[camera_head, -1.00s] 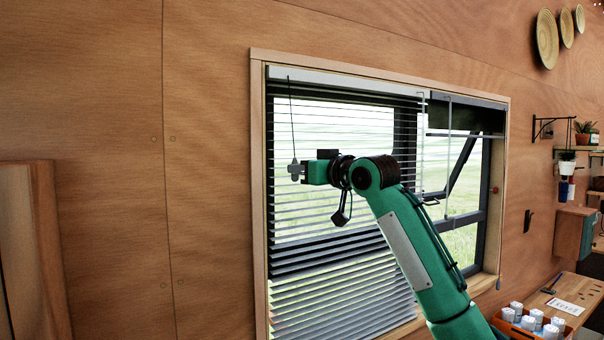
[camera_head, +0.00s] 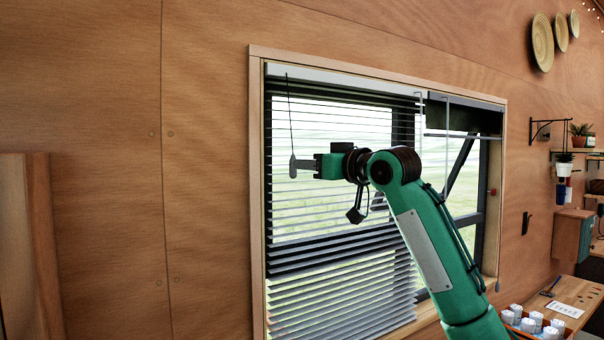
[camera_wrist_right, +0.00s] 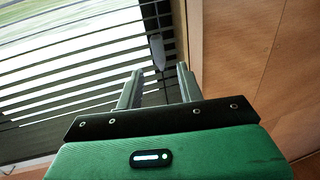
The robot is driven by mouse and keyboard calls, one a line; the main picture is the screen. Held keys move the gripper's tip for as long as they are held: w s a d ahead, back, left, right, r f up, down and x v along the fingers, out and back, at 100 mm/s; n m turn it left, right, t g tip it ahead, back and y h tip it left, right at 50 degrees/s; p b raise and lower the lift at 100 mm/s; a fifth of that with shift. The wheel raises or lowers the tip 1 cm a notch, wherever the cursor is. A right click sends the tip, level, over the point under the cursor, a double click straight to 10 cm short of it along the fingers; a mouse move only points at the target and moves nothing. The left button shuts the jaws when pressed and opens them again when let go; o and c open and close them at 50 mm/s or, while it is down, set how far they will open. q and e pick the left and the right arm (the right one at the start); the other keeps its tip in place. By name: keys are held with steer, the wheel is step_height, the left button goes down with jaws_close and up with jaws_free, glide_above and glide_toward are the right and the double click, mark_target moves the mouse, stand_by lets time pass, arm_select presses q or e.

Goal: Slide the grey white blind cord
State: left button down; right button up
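The grey-white blind cord handle (camera_head: 292,167) hangs on a thin dark cord at the upper left of the window blind (camera_head: 340,290). My right gripper (camera_head: 305,167) is just right of the handle in the head view, its fingers pointing left towards it. In the right wrist view the handle (camera_wrist_right: 157,50) lies around and beyond the fingertips, in line with the gap between them. The right gripper (camera_wrist_right: 159,68) is open, with its two fingers apart and nothing clamped. Whether a finger touches the handle is unclear. My left gripper is out of view.
The wooden window frame (camera_head: 257,200) borders the blind on the left, with bare wood wall beyond. A crate of white containers (camera_head: 530,322) and a wooden table (camera_head: 575,297) stand at lower right. Wall shelves with plants are at far right.

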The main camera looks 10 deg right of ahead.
steer(key=b+v, duration=0.4)
steer(key=v, duration=0.5)
steer(key=shift+s+d, duration=0.2)
steer(key=shift+s, duration=0.05)
